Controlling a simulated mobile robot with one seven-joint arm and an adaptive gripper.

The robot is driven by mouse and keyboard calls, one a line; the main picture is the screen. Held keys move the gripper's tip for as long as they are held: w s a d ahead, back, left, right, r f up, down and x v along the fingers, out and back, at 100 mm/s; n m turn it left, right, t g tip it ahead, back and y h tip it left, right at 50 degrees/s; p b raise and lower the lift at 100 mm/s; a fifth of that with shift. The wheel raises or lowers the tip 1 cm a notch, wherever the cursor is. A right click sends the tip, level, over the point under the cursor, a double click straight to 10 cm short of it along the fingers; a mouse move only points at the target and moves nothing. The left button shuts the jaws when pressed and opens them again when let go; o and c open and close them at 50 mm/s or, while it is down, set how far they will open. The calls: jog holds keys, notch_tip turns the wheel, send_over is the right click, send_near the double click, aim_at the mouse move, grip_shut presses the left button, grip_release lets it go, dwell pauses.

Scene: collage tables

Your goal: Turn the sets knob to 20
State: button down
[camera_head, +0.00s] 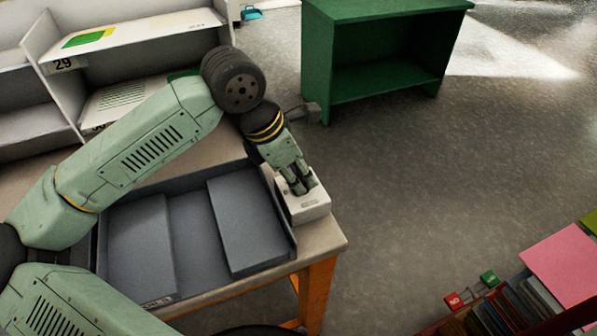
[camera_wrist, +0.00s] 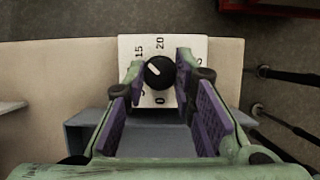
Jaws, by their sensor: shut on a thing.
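A white box (camera_head: 308,208) with a dial stands at the right end of the table, beside the grey tray. In the wrist view, the box's white face (camera_wrist: 195,47) carries a round black knob (camera_wrist: 162,80). Its white pointer slants to the upper left, roughly toward the 15. The mark 20 is printed above the knob, and 0 below it. My gripper (camera_head: 299,186) reaches down onto the box from above. In the wrist view, my gripper (camera_wrist: 161,70) has a fingertip on each side of the knob and is shut on it. The fingertips cover part of the dial's sides.
A grey tray (camera_head: 167,298) with raised walls lies on the wooden table (camera_head: 322,240) left of the box. The table's right edge is close to the box. A green cabinet (camera_head: 388,17) stands on the floor behind, and white shelves (camera_head: 125,42) stand at the back left.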

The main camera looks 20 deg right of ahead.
jog(key=shift+f+b, duration=0.1)
jog(key=shift+b, duration=0.25)
jog(key=shift+f+m+g+b, duration=0.1)
jog(key=shift+m+g+b, duration=0.2)
jog(key=shift+m+b, duration=0.5)
jog(key=shift+m+g+b, duration=0.5)
jog(key=shift+m+b, duration=0.6)
jog(key=m+b, duration=0.1)
jog(key=m, duration=0.1)
jog(key=m+g+y+b, duration=0.1)
jog(key=m, duration=0.2)
jog(key=shift+w+g+b, duration=0.15)
jog(key=shift+g+b, duration=0.15)
jog(key=shift+b, duration=0.05)
jog(key=shift+r, duration=0.2)
jog(key=c, duration=1.3)
grip_release()
jog(key=shift+c, duration=0.2)
